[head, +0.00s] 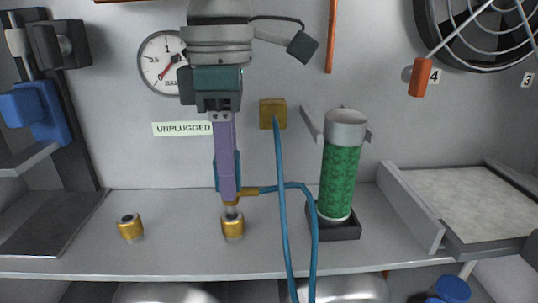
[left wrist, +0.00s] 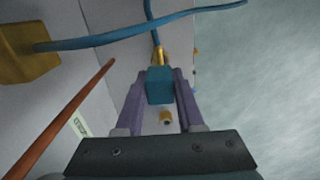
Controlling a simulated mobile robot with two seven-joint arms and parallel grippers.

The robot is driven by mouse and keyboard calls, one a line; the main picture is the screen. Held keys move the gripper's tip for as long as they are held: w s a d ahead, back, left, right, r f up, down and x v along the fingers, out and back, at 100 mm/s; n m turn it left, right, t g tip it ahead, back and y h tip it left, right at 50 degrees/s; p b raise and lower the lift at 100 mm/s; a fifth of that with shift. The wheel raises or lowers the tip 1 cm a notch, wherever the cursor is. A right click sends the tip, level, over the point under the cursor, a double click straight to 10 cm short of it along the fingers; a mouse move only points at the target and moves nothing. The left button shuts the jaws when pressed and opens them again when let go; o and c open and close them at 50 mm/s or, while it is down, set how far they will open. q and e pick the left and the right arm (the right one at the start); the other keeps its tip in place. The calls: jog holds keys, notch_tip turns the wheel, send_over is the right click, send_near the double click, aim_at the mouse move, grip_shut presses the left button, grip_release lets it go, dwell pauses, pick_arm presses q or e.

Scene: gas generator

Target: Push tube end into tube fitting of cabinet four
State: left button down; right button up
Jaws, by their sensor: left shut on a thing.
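My left gripper (head: 227,188) points down over the shelf, with its purple fingers shut on the blue block of the tube end (left wrist: 160,86). The tube end's brass elbow (head: 246,191) shows just below and right of the fingers, with the blue tube (head: 283,210) running from it. A silver tip points down from the elbow at a brass tube fitting (head: 233,228) on the shelf. The tip meets the fitting's top in the head view; how far it is inside, I cannot tell. A second brass fitting (head: 130,228) stands to the left. My right gripper is not in view.
A green cylinder (head: 340,182) stands in a black holder right of the tube. A brass wall block (head: 272,114) takes the tube's other end.

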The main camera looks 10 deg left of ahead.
pick_arm(q)
jog(key=shift+f+b, duration=0.7)
jog(key=shift+f, duration=0.5)
jog(key=shift+c, duration=2.2)
grip_release()
notch_tip(320, 180, up, 10)
jog(key=p, duration=0.5)
